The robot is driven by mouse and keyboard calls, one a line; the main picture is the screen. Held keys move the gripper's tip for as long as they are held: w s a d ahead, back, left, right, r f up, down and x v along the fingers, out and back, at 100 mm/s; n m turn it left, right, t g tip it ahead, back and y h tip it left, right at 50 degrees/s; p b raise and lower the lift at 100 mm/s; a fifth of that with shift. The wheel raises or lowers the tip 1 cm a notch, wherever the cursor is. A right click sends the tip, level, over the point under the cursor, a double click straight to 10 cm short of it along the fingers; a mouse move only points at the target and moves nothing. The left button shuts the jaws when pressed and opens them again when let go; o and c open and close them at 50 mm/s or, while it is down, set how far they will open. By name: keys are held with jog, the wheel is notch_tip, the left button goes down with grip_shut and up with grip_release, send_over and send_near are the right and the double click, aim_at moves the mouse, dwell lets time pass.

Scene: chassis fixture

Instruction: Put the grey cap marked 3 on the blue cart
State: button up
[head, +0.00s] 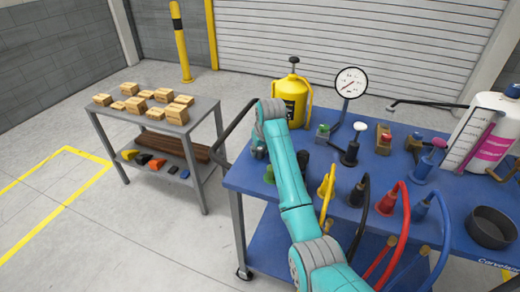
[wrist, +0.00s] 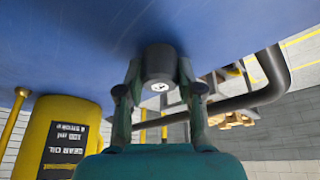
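A dark grey cap (wrist: 160,62) sits between the two fingers of my gripper (wrist: 160,78) in the wrist view. The fingers press on its sides. A white round mark shows on its near face, but I cannot read the number for sure. Behind the cap is the blue top of the cart (wrist: 70,35); I cannot tell whether the cap touches it. In the head view my gripper (head: 259,152) is at the left end of the blue cart (head: 310,190), mostly hidden by my teal arm.
A yellow gear oil can (head: 291,97) and a round gauge (head: 351,83) stand at the cart's back. Coloured hoses and valves crowd its middle and right, with a black bowl (head: 491,228). The cart's black handle (wrist: 262,92) is close to my gripper.

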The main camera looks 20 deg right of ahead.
jog(key=o, duration=0.3)
jog(key=shift+r, duration=0.1)
jog(key=v, duration=1.2)
jog(key=shift+r, duration=0.1)
